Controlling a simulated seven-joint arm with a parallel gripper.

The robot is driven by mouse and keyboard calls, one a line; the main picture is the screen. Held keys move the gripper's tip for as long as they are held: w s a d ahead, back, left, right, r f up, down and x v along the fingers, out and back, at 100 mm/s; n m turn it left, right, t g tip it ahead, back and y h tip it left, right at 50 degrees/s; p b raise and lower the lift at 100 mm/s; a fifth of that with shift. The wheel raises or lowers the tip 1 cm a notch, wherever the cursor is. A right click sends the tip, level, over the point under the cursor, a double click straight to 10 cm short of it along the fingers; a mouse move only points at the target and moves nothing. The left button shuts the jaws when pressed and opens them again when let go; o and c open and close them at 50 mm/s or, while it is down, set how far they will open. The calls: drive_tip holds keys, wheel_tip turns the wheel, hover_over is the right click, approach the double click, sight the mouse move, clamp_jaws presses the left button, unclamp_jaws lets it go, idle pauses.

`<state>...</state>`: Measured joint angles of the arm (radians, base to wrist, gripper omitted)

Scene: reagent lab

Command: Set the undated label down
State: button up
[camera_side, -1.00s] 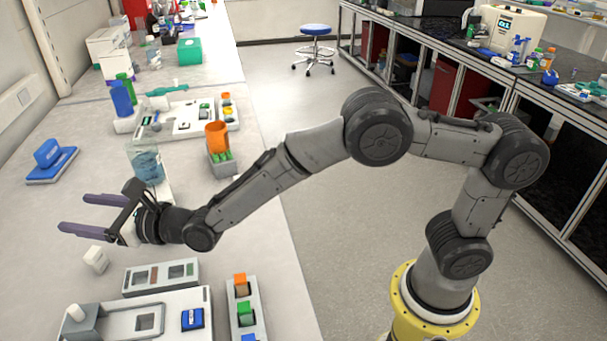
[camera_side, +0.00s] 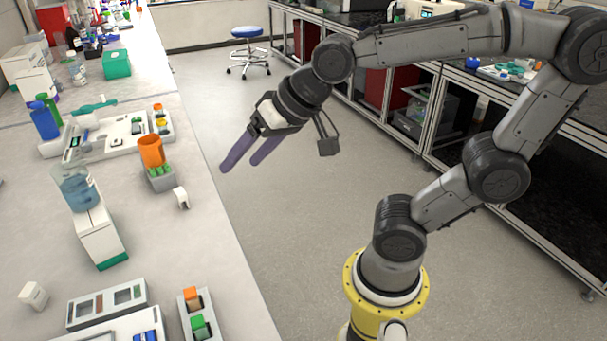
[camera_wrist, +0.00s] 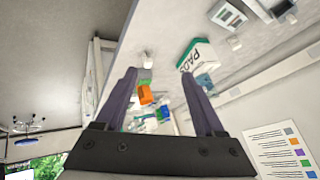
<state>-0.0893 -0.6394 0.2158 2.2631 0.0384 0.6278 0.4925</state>
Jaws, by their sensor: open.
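My gripper (camera_side: 240,165) is open and empty. In the side view it is in the air right of the bench, above the floor, fingers pointing down and left. In the wrist view its dark purple fingers (camera_wrist: 158,75) are spread with nothing clamped between them. A small white piece (camera_side: 181,197) stands on the bench near its right edge, left of and below the fingertips. Another small white block (camera_side: 33,295) lies at the lower left. I cannot tell whether either is the undated label; no writing on them is readable.
The bench holds an orange cup (camera_side: 151,152) at a grey rack, a water beaker (camera_side: 77,188), a white box with green end (camera_side: 102,240), a windowed tray (camera_side: 107,303) and a rack with coloured blocks (camera_side: 198,313). Bench right of the box is clear.

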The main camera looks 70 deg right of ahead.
drive_tip(key=s+d+f+n+g, duration=0.1)
drive_tip(key=s+n, duration=0.1)
drive_tip(key=s, duration=0.3)
drive_tip(key=s+d+f+n+g+h, duration=0.1)
drive_tip(key=s+d+f+n, duration=0.1)
drive_tip(key=s, duration=0.3)
drive_tip(key=shift+f+n, duration=0.3)
drive_tip(key=shift+n, duration=0.1)
